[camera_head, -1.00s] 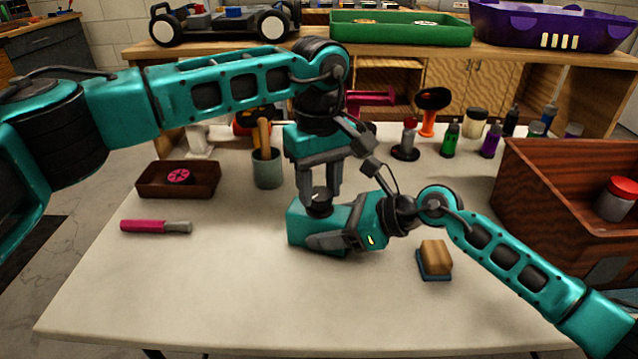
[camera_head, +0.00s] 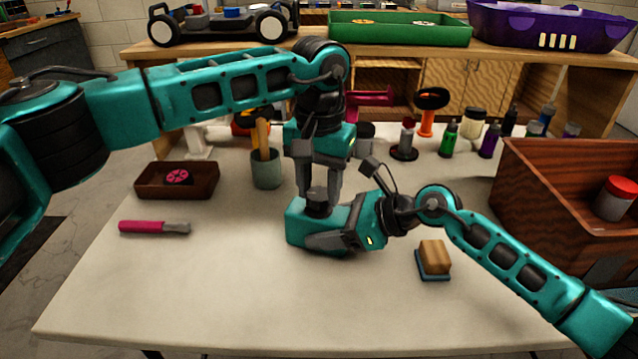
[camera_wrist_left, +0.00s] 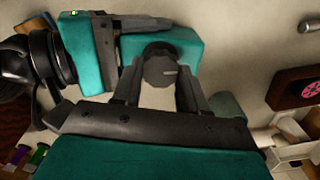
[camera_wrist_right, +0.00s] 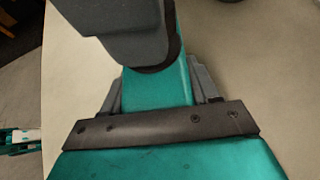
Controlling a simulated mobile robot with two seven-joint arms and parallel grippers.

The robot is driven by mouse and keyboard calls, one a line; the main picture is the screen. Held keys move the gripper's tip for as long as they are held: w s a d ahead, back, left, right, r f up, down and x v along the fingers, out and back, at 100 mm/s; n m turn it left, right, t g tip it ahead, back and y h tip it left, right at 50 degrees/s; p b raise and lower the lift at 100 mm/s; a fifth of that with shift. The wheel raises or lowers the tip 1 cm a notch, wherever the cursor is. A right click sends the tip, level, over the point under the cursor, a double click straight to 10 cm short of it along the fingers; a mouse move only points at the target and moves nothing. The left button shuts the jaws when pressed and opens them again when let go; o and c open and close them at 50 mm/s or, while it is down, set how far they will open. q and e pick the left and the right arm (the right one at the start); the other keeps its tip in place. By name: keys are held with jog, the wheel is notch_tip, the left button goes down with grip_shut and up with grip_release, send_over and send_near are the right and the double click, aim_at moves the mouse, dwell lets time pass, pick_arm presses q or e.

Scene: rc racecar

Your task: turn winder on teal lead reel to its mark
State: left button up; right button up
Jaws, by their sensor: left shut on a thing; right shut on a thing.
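The teal lead reel (camera_head: 298,222) is a teal block on the table. Its dark round winder (camera_head: 318,207) stands on top. In the left wrist view the winder (camera_wrist_left: 160,68) shows a pale line pointing right; I cannot make out a separate mark on the reel. My left gripper (camera_head: 318,192) points straight down from above, shut on the winder, with a finger on either side. My right gripper (camera_head: 332,242) comes in low from the right, shut on the reel's body, which shows between its fingers in the right wrist view (camera_wrist_right: 158,92).
A pink-handled tool (camera_head: 152,228) lies at left, near a brown tray (camera_head: 150,190) and a green cup (camera_head: 266,172). A brush-like block (camera_head: 434,255) lies right of the reel. A wooden bin (camera_head: 560,210) stands at right. The front of the table is clear.

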aim_at(318, 192)
pick_arm(q)
jog(key=shift+w+a+m, duration=0.1)
jog(key=shift+a+m, duration=0.05)
jog(key=shift+m, duration=0.65)
pick_arm(e)
jog(key=shift+d+f, duration=0.1)
jog(key=shift+f, duration=0.1)
pick_arm(q)
jog(key=o, duration=1.1)
notch_tip(318, 192, up, 12)
jog(key=shift+r, duration=0.1)
pick_arm(e)
jog(key=shift+s, duration=0.1)
jog(key=o, duration=1.1)
jog(key=shift+r, duration=0.1)
jog(key=shift+c, duration=0.2)
